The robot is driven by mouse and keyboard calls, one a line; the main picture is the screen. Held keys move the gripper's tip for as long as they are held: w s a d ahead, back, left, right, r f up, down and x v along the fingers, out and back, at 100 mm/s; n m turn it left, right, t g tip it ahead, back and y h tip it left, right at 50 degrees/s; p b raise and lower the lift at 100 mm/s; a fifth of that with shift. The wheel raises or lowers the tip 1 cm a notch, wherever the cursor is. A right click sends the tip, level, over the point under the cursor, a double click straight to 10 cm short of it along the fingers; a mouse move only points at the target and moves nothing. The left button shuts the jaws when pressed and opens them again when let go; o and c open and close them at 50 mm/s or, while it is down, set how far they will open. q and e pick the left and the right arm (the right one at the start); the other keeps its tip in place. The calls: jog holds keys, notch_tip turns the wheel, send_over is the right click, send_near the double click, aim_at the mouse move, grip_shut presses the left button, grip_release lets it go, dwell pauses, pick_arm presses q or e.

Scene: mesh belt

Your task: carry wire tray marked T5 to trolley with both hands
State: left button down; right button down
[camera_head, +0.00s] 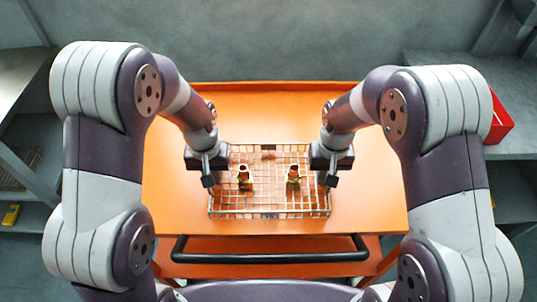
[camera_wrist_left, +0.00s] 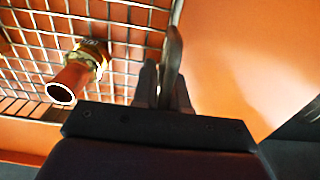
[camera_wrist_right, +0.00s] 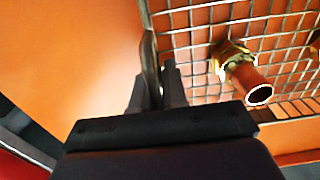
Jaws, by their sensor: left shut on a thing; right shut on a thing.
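The wire tray (camera_head: 268,213) is a silvery mesh basket over the orange trolley top (camera_head: 370,200); I cannot tell whether it touches the top. No T5 mark is readable. Two copper and brass fittings, one on the left (camera_head: 244,178) and one on the right (camera_head: 293,177), stand in the tray. My left gripper (camera_head: 210,177) is shut on the tray's left side; its fingers on the wire rim show in the left wrist view (camera_wrist_left: 165,85). My right gripper (camera_head: 328,174) is shut on the tray's right side, also seen in the right wrist view (camera_wrist_right: 155,85).
The trolley has a black push handle (camera_head: 270,257) on the near side. A red bin (camera_head: 500,120) stands on a grey shelf at the right. A yellow object (camera_head: 11,214) lies on a shelf at the left. The orange top is bare around the tray.

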pick_arm(q)
jog(key=c, duration=1.2)
grip_release()
jog(key=shift+s+f+p, duration=0.1)
jog(key=shift+f+p, duration=0.05)
jog(key=shift+p, duration=0.2)
pick_arm(e)
jog(key=c, duration=1.2)
grip_release()
jog(key=shift+f, duration=0.1)
pick_arm(q)
jog(key=shift+o, duration=0.2)
pick_arm(e)
jog(key=shift+o, duration=0.2)
pick_arm(q)
notch_tip(320, 180, up, 12)
jog(key=shift+f, duration=0.1)
pick_arm(e)
jog(key=shift+r, duration=0.4)
notch_tip(320, 180, up, 11)
jog(key=shift+r, duration=0.1)
